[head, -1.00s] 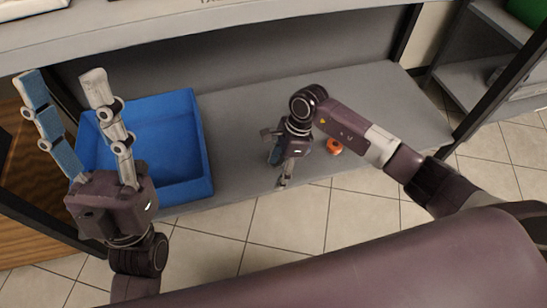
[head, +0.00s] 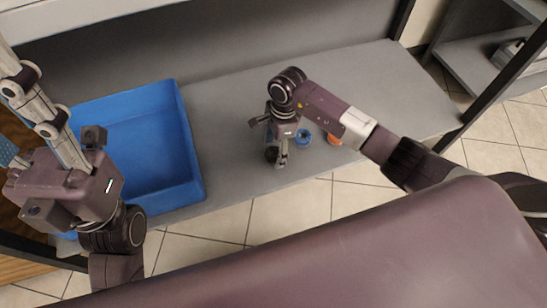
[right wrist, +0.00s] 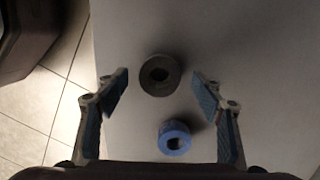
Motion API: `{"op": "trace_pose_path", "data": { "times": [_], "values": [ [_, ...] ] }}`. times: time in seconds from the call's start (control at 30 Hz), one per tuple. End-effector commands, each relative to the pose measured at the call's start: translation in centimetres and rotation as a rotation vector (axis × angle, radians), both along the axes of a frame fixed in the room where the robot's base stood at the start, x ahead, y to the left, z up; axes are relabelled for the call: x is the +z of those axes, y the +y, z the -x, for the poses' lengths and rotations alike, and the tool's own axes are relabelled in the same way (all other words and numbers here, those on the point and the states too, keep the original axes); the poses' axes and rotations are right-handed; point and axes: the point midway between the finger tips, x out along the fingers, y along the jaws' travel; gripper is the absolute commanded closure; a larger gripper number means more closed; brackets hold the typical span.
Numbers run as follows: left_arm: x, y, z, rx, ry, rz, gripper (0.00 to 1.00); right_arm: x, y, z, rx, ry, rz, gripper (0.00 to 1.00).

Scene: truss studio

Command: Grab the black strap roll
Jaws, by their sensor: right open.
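The black strap roll (right wrist: 160,74) lies on the grey shelf and shows as a dark ring in the right wrist view. In the head view the roll (head: 270,154) is a small dark shape beside my right gripper's fingers. My right gripper (head: 274,146) is open above the shelf. In the right wrist view its fingertips (right wrist: 160,78) are spread to either side of the roll, with gaps on both sides. My left gripper (head: 18,125) is at the far left beside the blue bin, fingers apart and empty; its fingertips run toward the frame edge.
A blue roll (right wrist: 174,138) lies close to the black one, also in the head view (head: 304,137). An orange roll (head: 333,138) is just right of it. A blue bin (head: 193,150) stands on the shelf at left. The shelf (head: 400,90) is clear at right.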

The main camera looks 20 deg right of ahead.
Motion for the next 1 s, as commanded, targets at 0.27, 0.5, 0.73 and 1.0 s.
{"op": "trace_pose_path", "data": {
  "times": [0.27, 0.5, 0.73, 1.0],
  "values": [
    [0.29, -0.06, -0.05, 0.001, -0.015, -0.002, 0.55, -0.96, 0.12, 0.0, -0.001, 0.0, 0.0, 0.39],
    [0.27, -0.07, -0.05, 0.001, -0.015, -0.002, 0.55, -0.95, 0.11, 0.01, -0.001, 0.0, 0.0, 0.55],
    [0.28, -0.07, -0.04, 0.001, -0.015, -0.002, 0.55, -0.94, 0.11, 0.02, -0.001, 0.0, 0.0, 0.8],
    [0.54, -0.06, -0.01, 0.0, -0.016, -0.001, 0.55, -0.48, 0.1, -0.03, 0.0, -0.001, 0.0, 0.8]
  ]
}}
